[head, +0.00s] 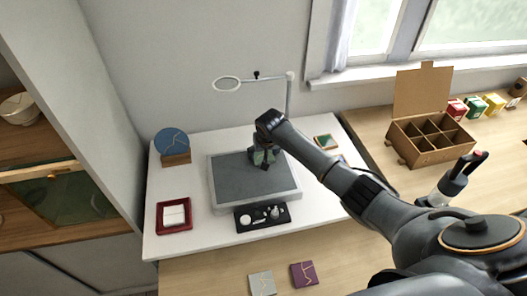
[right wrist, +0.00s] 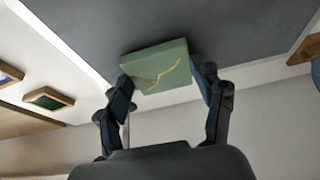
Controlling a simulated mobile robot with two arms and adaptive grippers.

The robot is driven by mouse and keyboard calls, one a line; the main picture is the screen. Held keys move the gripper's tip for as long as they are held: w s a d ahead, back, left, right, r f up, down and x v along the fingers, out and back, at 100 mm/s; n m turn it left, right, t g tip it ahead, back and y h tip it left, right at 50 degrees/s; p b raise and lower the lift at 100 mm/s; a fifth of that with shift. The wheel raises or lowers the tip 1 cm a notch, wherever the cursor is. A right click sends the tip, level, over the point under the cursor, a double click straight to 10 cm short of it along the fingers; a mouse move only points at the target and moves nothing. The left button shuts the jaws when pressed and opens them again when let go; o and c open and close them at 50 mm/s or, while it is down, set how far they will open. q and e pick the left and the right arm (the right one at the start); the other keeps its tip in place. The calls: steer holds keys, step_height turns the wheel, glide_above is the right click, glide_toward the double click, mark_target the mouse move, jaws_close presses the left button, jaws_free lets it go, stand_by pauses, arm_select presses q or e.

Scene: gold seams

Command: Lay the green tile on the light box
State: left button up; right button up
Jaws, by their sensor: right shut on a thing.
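My right gripper (head: 264,160) is over the dark top of the light box (head: 228,188), towards its back right part. It is shut on the green tile (right wrist: 157,66), a square tile with a gold seam, which sits between the two fingers (right wrist: 165,88) in the right wrist view. In the head view the gripper mostly hides the tile. The tile is over or on the box's dark surface (right wrist: 225,30); I cannot tell whether it touches. My left gripper is not in view.
A magnifier (head: 228,84) on a stand rises behind the box. A black tool tray (head: 262,217) lies in front, a red tray (head: 174,215) and blue disc (head: 172,141) at left. A compartmented carton (head: 430,142) stands right. Grey (head: 262,284) and purple (head: 304,275) tiles lie near the front.

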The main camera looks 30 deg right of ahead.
steer(key=shift+f, duration=0.1)
steer(key=shift+f, duration=0.1)
steer(key=o, duration=1.2)
steer(key=shift+o, duration=0.2)
steer(key=shift+s+r, duration=0.1)
steer(key=shift+r, duration=0.3)
steer(key=v, duration=1.1)
steer(key=shift+s+b, duration=0.2)
steer(key=shift+b, duration=0.15)
steer(key=shift+a+r, duration=0.1)
steer(key=shift+r, duration=0.05)
